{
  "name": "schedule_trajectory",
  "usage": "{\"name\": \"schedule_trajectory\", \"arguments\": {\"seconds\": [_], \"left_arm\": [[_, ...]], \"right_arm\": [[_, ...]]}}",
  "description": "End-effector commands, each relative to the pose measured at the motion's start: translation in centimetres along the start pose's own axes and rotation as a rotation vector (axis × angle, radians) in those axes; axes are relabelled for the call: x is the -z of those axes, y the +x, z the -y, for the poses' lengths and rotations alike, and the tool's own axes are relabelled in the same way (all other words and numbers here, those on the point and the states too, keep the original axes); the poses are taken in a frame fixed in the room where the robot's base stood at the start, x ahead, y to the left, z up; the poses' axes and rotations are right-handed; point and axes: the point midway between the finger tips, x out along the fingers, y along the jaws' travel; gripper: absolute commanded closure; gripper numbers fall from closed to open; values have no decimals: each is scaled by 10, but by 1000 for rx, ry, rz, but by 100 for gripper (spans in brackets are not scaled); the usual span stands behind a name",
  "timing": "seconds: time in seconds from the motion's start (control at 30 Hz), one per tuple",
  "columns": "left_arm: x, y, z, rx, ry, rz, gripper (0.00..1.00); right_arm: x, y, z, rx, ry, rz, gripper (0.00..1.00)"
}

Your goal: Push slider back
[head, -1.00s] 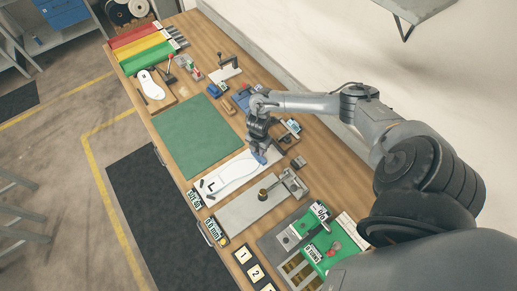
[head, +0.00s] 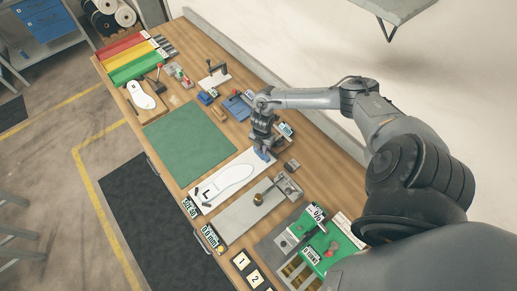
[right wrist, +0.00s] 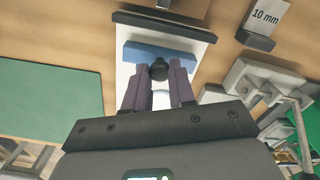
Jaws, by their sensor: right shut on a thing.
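A long white measuring board (head: 240,165) marked L, with an insole outline (head: 228,182), lies on the bench in the head view. A blue slider (head: 264,156) sits across the board near its far end. In the right wrist view the blue slider (right wrist: 184,58) carries a black knob (right wrist: 159,69), with a dark end bar (right wrist: 165,24) beyond it and a strip of white board between. My right gripper (right wrist: 158,80) is shut on the knob, a finger at each side; it also shows in the head view (head: 263,147). My left gripper is in neither current view.
A green mat (head: 188,143) lies left of the board. A grey plate fixture (head: 240,215) stands close on its right. A "10 mm" block (right wrist: 265,18) stands near the board's far end. Green fixtures (head: 318,248) stand farther right.

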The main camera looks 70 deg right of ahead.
Motion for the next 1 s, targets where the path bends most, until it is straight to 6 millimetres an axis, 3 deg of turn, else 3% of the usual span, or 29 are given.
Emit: {"name": "schedule_trajectory", "arguments": {"seconds": [0.07, 0.1, 0.27, 0.67, 1.0], "left_arm": [[0, 0, 0, 1, 1, 0, 5], [0, 0, 1, 2, 2, 1, 5], [-1, 0, 2, 6, 7, 1, 5], [-1, 0, 3, 9, 11, 2, 5], [0, 0, 1, 3, 4, 0, 5]], "right_arm": [[-3, 0, 1, 3, 2, 7, 100], [-3, 0, 1, 3, 3, 7, 74], [-3, 0, 1, 3, 2, 6, 50], [-2, -5, 0, 0, 2, 4, 50], [-2, -54, 0, 0, -1, 6, 50]]}}
